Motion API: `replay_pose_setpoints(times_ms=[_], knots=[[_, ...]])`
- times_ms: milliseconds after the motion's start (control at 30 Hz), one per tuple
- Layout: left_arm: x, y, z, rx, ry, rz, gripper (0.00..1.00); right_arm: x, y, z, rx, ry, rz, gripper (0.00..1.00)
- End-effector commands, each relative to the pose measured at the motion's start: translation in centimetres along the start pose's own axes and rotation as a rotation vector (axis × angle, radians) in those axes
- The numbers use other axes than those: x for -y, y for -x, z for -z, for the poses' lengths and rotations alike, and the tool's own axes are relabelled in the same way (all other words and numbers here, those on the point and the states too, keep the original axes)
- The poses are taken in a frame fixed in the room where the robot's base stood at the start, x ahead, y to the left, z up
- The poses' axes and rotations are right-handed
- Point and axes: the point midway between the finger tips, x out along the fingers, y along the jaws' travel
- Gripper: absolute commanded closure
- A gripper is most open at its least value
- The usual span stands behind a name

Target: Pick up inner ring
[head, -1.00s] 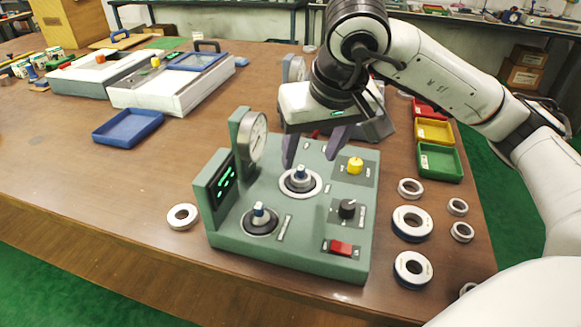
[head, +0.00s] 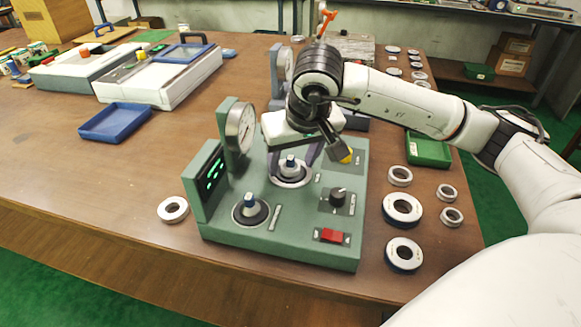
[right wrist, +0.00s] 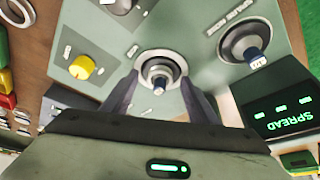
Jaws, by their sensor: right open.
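A pale ring (head: 291,182) sits around the rear post with a blue tip on the green bench device (head: 275,245); I take it for the inner ring. It also shows in the right wrist view (right wrist: 160,56). My right gripper (head: 293,163) is open, pointing down over this post. In the right wrist view its two dark fingers (right wrist: 160,83) stand on either side of the post and ring. I cannot tell whether they touch the ring. A second post (head: 250,203) in a dark round seat is at the front left of the device. My left gripper is not in view.
The device carries a dial gauge (head: 240,127), a green-lit display (head: 212,172), a black knob (head: 338,196) and a red switch (head: 331,236). Several loose rings lie to its right, and one ring (head: 173,209) lies to its left. A blue tray (head: 113,138) is farther left.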

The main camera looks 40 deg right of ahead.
Motion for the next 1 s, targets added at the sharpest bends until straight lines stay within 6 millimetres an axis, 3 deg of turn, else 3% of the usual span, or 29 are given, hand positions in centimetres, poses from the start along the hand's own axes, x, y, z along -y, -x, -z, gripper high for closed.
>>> replay_pose_setpoints(times_ms=[100, 367, 667, 1000], knots=[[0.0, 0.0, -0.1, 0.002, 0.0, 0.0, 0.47, 0.0, 0.0, 0.0, 0.0, 0.0, 0.0, 0.5], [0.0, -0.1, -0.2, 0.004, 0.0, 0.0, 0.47, 0.0, 0.1, 0.0, 0.0, -0.001, 0.0, 0.91], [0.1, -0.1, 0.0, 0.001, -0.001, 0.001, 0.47, 0.0, 0.7, 0.3, -0.003, -0.002, 0.001, 0.91], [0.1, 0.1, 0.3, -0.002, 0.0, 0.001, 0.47, 0.1, 6.7, 2.9, -0.005, -0.003, 0.002, 0.91]])
